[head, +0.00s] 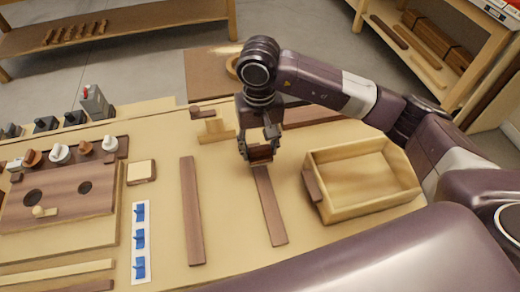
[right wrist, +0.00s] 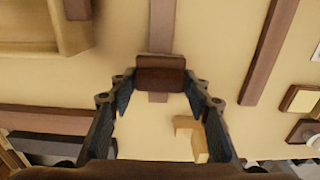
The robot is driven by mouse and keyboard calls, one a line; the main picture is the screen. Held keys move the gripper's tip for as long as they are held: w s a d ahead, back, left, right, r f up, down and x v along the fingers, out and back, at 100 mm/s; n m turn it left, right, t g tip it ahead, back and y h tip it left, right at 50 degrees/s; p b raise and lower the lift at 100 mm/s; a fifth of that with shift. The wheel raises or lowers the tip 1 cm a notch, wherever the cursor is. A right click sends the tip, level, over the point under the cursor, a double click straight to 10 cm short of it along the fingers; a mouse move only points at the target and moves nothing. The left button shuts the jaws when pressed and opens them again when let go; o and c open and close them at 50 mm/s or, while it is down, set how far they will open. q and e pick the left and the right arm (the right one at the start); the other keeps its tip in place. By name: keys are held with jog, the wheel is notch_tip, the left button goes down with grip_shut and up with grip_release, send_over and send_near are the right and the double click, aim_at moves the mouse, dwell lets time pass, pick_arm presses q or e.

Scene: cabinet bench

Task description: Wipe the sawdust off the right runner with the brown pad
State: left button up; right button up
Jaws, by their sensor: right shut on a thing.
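The brown pad (head: 262,154) is a small dark block held between the fingertips of my right gripper (head: 258,150). It also shows in the right wrist view (right wrist: 160,72), with the right gripper (right wrist: 160,85) shut on it. The pad is over the far end of the right runner (head: 270,208), a long brown strip on the bench. The runner extends beyond both sides of the pad in the right wrist view (right wrist: 162,28). I cannot tell whether the pad touches it. No sawdust can be made out; the pad hides part of the runner. My left gripper is out of view.
The left runner (head: 192,210) lies parallel on the left. An open wooden drawer (head: 365,207) stands close on the right. A cream-topped block (head: 141,171) and a blue-marked card (head: 140,270) lie left.

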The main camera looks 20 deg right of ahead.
jog(key=shift+r+p, duration=0.35)
jog(key=shift+r, duration=0.9)
